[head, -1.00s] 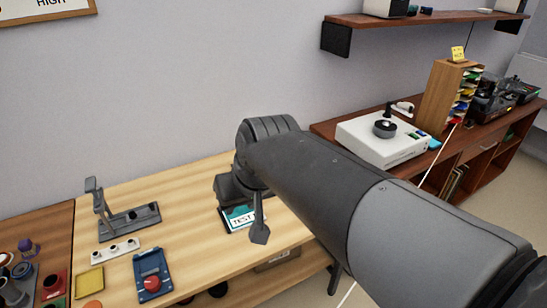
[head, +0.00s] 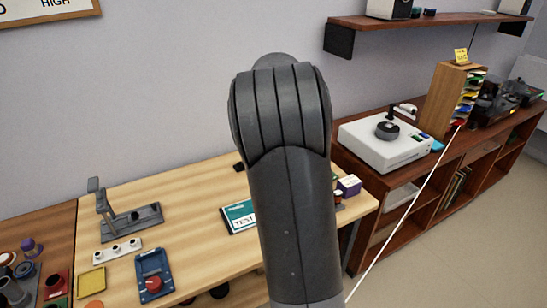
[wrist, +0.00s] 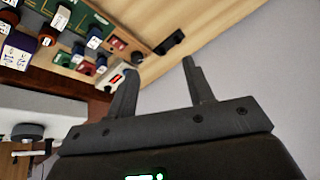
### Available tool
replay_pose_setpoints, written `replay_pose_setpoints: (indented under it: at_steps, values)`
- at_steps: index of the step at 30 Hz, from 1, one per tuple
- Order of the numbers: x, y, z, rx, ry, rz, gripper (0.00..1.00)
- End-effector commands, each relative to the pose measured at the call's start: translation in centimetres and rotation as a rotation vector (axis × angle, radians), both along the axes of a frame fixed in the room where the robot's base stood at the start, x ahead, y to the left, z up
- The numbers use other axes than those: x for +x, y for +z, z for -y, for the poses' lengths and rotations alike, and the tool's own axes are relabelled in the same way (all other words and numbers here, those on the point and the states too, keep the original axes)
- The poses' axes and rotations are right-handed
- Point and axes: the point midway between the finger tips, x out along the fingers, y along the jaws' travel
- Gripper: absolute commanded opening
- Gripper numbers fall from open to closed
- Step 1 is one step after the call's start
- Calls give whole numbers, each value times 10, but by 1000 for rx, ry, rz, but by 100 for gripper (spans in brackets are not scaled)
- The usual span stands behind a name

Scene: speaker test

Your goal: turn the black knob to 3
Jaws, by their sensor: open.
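In the head view a dark round knob-like part (head: 387,130) sits on top of a white box-shaped device (head: 372,152) on the brown cabinet at the right. I cannot read any numbers around it or tell its setting. A dark round part (wrist: 27,131) on a white surface also shows at the lower left of the wrist view. I cannot tell for sure that it is the same one. My gripper (wrist: 158,66) is open and empty in the wrist view, its fingers apart and touching nothing. In the head view my arm hides it.
A wooden organiser (head: 452,95) stands right of the white device. A shelf (head: 430,22) hangs above.

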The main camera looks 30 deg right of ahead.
Motion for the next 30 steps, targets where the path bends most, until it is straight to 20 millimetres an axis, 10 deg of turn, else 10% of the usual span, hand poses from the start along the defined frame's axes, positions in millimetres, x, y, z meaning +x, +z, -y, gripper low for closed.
replay_pose_setpoints:
  at_steps: [13,30]
  values:
    - [93,-102,90,-137,-48,-46,48]
    - [125,-163,115,-185,-38,-62,48]
